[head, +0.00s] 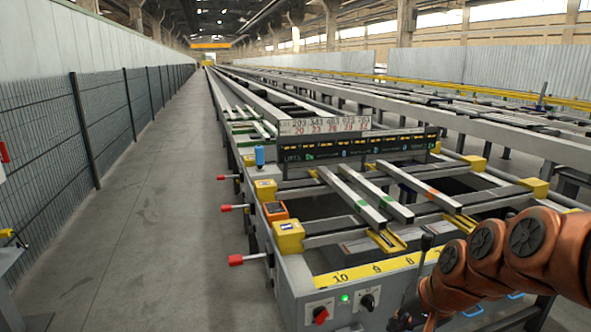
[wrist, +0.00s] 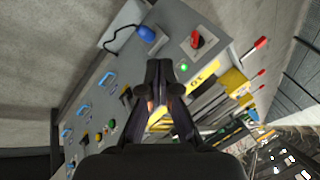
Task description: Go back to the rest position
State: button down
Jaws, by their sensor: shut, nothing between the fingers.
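My gripper (wrist: 160,72) is shut and empty in the wrist view, its black fingers together over the front control panel (wrist: 184,22) of the runout table. The panel carries a red switch (wrist: 197,40), a lit green lamp (wrist: 184,68) and a blue knob (wrist: 147,33). I cannot tell the exact gap between the fingers and the panel.
Red-tipped levers (head: 236,260) stick out from the table's left side. A display board (head: 345,147) stands across the table. Profiles (head: 350,195) lie on the table. A clear concrete aisle (head: 150,220) runs along the left, beside a mesh fence (head: 45,150).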

jog(key=s+a+r+n+g+h+p, duration=0.1)
jog(key=s+r+n+g+p, duration=0.1)
jog(key=s, duration=1)
jog(key=s+r+n+g+h+p, duration=0.2)
jog(key=s+r+p, duration=0.5)
jog(key=s, duration=0.6)
jog(key=shift+a+n+g+p, duration=0.45)
jog(key=shift+g+p, duration=0.2)
jog(key=shift+g, duration=0.35)
dwell(2.4)
